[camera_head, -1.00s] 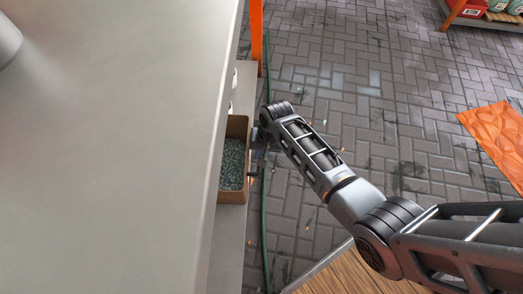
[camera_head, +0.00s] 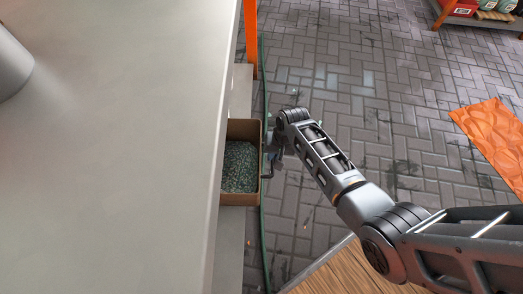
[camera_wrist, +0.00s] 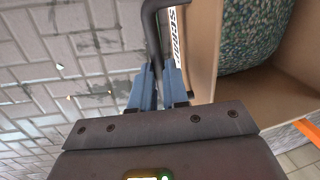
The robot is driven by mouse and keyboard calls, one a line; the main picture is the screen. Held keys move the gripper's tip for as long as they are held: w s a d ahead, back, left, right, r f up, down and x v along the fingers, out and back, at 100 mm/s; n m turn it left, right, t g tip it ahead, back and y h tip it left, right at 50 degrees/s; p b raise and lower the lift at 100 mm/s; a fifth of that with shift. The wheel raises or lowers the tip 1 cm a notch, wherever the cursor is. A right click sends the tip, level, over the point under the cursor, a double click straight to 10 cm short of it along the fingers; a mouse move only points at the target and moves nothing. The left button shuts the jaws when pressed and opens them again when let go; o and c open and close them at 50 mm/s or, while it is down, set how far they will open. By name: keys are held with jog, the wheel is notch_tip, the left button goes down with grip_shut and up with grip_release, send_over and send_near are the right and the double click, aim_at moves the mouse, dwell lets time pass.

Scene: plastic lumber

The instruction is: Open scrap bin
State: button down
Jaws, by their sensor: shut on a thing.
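The scrap bin (camera_head: 262,163) is a tan, drawer-like box partly pulled out from under the grey worktop. Green speckled scrap (camera_head: 239,167) fills much of it. The bin also shows in the wrist view (camera_wrist: 204,62), with lettering on its front. My gripper (camera_head: 271,157) is at the bin's front face; in the head view its fingers are small and hard to make out. In the wrist view my gripper (camera_wrist: 157,88) has its blue fingers shut on the dark bar handle (camera_wrist: 152,30). The back of the bin is hidden under the worktop.
The grey worktop (camera_head: 130,150) fills the left, with an orange post (camera_head: 251,40) beyond the bin. A green hose (camera_head: 263,235) lies along the floor. Open brick paving (camera_head: 350,70) is to the right, with an orange mat (camera_head: 492,135) and a wooden surface (camera_head: 340,272).

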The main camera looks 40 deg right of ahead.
jog(key=s+d+p, duration=0.3)
jog(key=s+d, duration=0.5)
jog(key=d, duration=0.3)
jog(key=shift+s+d, duration=0.15)
jog(key=shift+d, duration=0.1)
jog(key=c, duration=1.1)
grip_release()
jog(key=shift+s+d+r+p, duration=0.2)
jog(key=shift+r+p, duration=0.4)
jog(key=shift+r, duration=0.7)
jog(key=shift+s+d+r+p, duration=0.15)
jog(key=shift+r+p, duration=0.4)
jog(key=shift+r, duration=0.7)
jog(key=shift+s+d+r+p, duration=0.1)
jog(key=shift+d+r+p, duration=0.15)
jog(key=shift+r+p, duration=0.7)
jog(key=shift+r+b, duration=0.3)
jog(key=shift+b, duration=0.05)
